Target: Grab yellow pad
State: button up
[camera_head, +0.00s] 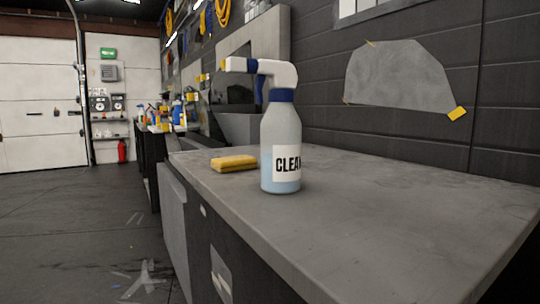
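The yellow pad (234,163) lies flat on the grey countertop, near its left edge. It is a small, thick block just left of and slightly behind the spray bottle. Nothing covers it, and a small gap shows between it and the bottle. My gripper is not in view.
A spray bottle (281,143) with a "CLEAN" label stands upright beside the pad. The countertop (400,215) is bare to the right and in front. A window film piece (400,75) is on the dark wall. Open floor (80,230) lies left of the cabinets.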

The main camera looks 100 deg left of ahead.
aim_at(226, 164)
jog(key=u, duration=2.65)
jog(key=j+z, duration=0.1)
jog(key=z, duration=0.75)
jog(key=k+j+z, duration=0.1)
jog(key=j+z, duration=0.3)
jog(key=k+j+z, duration=0.15)
jog(key=j+z, duration=0.3)
jog(key=k+j+z, duration=0.2)
jog(key=j+z, duration=0.2)
